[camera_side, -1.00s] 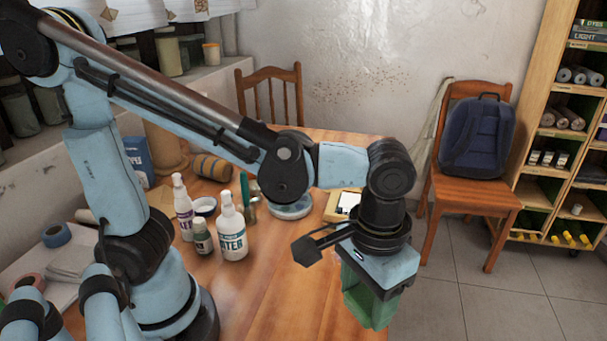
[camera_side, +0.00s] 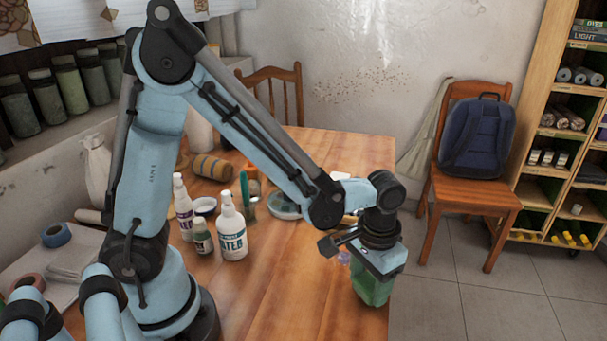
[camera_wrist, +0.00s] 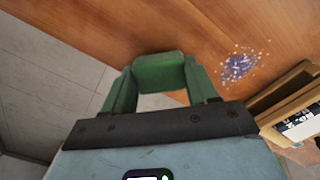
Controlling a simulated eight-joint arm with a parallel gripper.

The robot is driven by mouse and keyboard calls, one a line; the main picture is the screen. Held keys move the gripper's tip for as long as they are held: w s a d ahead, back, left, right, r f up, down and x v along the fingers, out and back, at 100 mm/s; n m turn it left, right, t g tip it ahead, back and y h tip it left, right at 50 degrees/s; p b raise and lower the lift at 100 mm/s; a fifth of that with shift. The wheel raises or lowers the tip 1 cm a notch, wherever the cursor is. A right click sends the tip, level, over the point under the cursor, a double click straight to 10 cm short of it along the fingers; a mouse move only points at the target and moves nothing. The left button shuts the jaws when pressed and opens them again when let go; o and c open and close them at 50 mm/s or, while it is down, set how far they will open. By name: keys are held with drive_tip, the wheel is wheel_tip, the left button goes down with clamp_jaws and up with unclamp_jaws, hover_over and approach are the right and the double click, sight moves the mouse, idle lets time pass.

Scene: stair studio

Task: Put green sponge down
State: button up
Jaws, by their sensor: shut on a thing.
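My gripper (camera_side: 372,292) is at the right edge of the wooden table in the side view, pointing down. In the wrist view its green fingers (camera_wrist: 160,92) are shut on the green sponge (camera_wrist: 158,72), a block between their tips. Sponge and fingers are nearly the same green, so they are hard to tell apart in the side view. Wood lies beyond the sponge in the wrist view, with grey floor to its left. I cannot tell whether the sponge touches the table.
A purple speckled patch (camera_wrist: 238,67) lies on the wooden table (camera_side: 290,285) near my gripper. A wooden box (camera_wrist: 282,100) is at the right in the wrist view. White bottles (camera_side: 232,232) stand at the table's middle. The front tabletop is clear. A chair (camera_side: 475,190) stands beyond.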

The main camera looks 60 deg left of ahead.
sight(368, 283)
drive_tip(key=shift+f, duration=0.5)
drive_tip(key=shift+f, duration=0.1)
drive_tip(key=o, duration=1.4)
wheel_tip(368, 283, up, 12)
drive_tip(key=s+a+r+t, duration=0.1)
drive_tip(key=s+a+t, duration=0.3)
drive_tip(key=a+t, duration=0.3)
drive_tip(key=shift+a+r, duration=0.25)
drive_tip(key=shift+a, duration=1.3)
drive_tip(key=shift+s, duration=0.1)
